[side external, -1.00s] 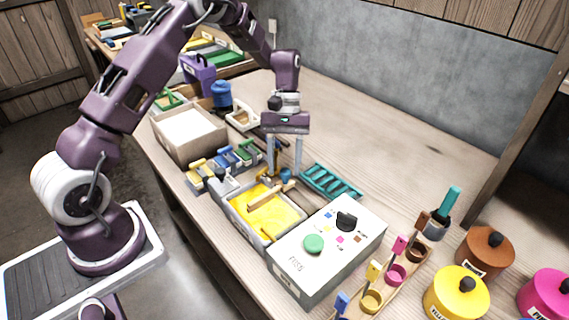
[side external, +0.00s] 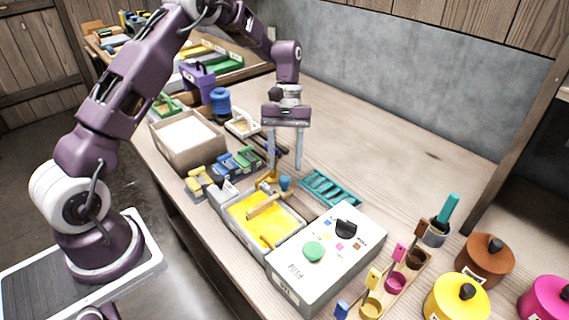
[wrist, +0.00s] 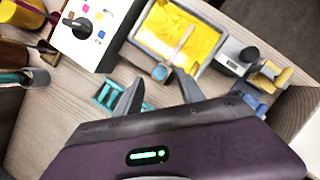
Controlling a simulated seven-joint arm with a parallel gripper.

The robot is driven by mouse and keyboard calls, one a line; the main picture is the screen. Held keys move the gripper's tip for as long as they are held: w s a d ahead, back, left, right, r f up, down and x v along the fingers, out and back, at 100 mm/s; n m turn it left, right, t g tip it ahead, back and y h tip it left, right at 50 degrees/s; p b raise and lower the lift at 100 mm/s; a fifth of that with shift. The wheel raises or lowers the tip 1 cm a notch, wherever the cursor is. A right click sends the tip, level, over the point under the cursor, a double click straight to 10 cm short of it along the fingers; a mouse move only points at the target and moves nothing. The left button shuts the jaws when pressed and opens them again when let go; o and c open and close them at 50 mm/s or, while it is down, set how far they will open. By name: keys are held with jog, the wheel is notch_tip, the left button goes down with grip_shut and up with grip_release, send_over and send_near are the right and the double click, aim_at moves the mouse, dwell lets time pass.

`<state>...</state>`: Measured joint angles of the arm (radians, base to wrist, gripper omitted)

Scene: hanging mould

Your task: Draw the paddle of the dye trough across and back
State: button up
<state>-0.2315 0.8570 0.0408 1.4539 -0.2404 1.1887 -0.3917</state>
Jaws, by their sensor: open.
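The dye trough (side external: 296,222) is a grey tray of yellow dye beside the white control box. Its wooden paddle (side external: 267,205) lies across the trough and ends in a blue knob (side external: 285,183) at the far side. In the wrist view the paddle (wrist: 182,42) and its blue knob (wrist: 160,73) show clearly. My gripper (side external: 284,168) is open and empty, fingers pointing down. Its fingertips are above the knob, apart from it. In the wrist view the gripper (wrist: 158,80) has its two fingertips either side of the knob's place in the picture.
The white control box (side external: 298,288) with a green button and black dial stands right of the trough. A teal rack (side external: 331,188) lies behind. Small coloured clamps (side external: 222,166) and a tan bin (side external: 207,150) sit left. The table behind the rack is clear.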

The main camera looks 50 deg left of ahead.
aim_at(285, 178)
jog(key=x, duration=0.3)
jog(key=shift+s+d+f, duration=0.1)
jog(key=shift+f, duration=0.25)
jog(key=shift+c, duration=0.3)
grip_shut()
dwell(0.8)
